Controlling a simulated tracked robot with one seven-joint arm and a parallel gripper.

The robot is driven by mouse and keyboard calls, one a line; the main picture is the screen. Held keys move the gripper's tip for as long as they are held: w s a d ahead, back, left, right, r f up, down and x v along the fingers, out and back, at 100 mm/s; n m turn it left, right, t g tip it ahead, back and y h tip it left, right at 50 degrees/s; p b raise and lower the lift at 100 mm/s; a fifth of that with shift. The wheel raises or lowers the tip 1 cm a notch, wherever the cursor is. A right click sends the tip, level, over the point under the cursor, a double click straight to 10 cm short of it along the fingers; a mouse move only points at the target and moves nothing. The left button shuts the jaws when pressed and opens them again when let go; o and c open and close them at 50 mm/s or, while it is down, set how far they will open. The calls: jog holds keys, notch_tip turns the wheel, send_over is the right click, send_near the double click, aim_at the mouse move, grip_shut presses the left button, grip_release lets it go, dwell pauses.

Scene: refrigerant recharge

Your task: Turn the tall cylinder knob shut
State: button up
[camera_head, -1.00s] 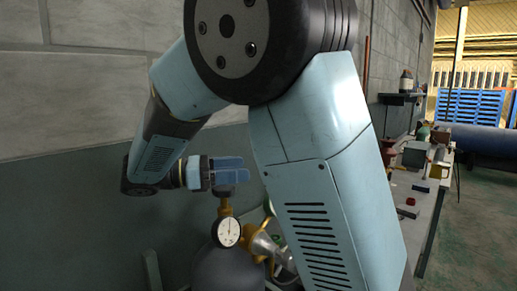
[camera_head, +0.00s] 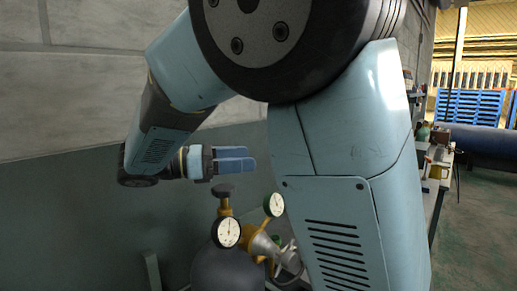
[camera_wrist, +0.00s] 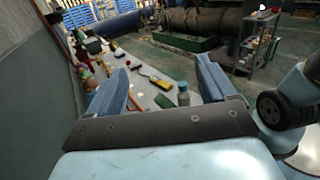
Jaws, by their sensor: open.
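The tall cylinder (camera_head: 228,272) is dark grey and stands low in the head view, its lower part cut off by the frame. Its dark knob (camera_head: 224,190) sits on top of a brass valve (camera_head: 225,208). A white gauge (camera_head: 227,233) is on the front of the valve. My gripper (camera_head: 252,165) has blue fingers and points right, above the knob and slightly to its right, apart from it. In the wrist view my gripper (camera_wrist: 157,88) has its two fingers wide apart with nothing between them. The knob does not show in the wrist view.
A second gauge (camera_head: 274,204) and silver fitting (camera_head: 262,246) stand just right of the valve. A wall (camera_head: 90,200) is close behind. The wrist view shows a bench (camera_wrist: 150,92) with tools and a green-blue bottle (camera_wrist: 183,94). My arm hides much of the head view's right.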

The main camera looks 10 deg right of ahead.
jog(key=s+d+r, duration=0.2)
jog(key=s+r, duration=0.2)
jog(key=s, duration=0.5)
jog(key=shift+d+r, duration=0.15)
jog(key=shift+d, duration=0.05)
dwell(1.3)
dwell(0.3)
